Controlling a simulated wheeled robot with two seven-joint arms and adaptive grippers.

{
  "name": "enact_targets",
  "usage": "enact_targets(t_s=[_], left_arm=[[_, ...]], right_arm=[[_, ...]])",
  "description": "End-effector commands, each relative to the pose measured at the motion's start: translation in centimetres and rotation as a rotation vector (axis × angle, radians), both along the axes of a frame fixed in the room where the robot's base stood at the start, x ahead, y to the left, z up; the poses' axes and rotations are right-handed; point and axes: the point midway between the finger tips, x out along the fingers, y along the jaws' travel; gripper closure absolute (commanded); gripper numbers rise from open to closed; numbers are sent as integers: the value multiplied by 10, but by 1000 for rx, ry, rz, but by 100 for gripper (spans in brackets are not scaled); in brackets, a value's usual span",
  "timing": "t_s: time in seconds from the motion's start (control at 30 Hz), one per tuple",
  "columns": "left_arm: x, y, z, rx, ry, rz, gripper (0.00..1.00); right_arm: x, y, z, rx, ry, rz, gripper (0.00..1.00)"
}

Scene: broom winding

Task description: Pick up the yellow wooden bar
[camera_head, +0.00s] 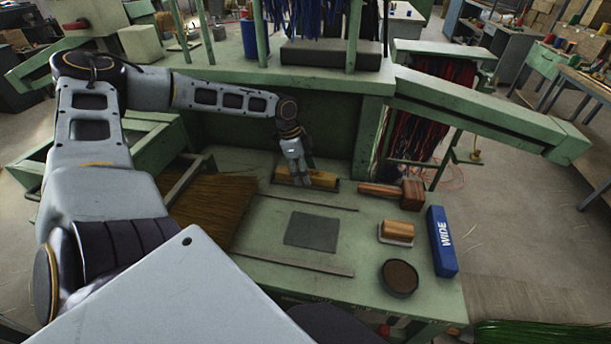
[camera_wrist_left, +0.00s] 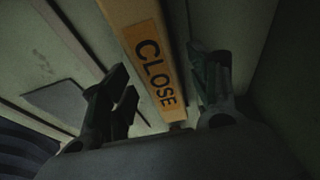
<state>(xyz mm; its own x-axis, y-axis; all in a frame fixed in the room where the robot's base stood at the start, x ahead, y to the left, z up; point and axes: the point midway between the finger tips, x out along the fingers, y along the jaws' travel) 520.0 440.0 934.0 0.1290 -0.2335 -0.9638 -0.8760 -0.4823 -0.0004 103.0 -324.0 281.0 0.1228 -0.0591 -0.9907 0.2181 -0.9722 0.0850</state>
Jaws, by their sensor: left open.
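The yellow wooden bar (camera_head: 321,180) lies at the back of the green bench top in the head view, partly hidden by my left gripper (camera_head: 300,176). In the left wrist view the yellow bar (camera_wrist_left: 150,55) shows the dark word "CLOSE" and runs between the two fingers of my left gripper (camera_wrist_left: 165,88). The fingers are open, one on each side of the bar, with a gap visible on the left side. I cannot tell whether the right finger touches it. My right gripper is not in view.
On the green bench (camera_head: 290,250) are a wooden mallet (camera_head: 400,192), a small wooden block (camera_head: 397,231), a round dark tin (camera_head: 400,276), a blue "WIDE" box (camera_head: 441,242) and a grey plate (camera_head: 312,232). Broom straw (camera_head: 213,205) lies left. A green panel stands behind the bar.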

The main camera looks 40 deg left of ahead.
Motion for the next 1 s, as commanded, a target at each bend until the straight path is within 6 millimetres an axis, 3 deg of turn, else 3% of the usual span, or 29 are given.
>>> enact_targets(t_s=[0.5, 1.0], left_arm=[[0, 0, -1, 0, 0, 1, 39], [1, 0, -1, 0, -1, 0, 99]], right_arm=[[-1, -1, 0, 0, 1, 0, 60], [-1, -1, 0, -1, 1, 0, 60]])
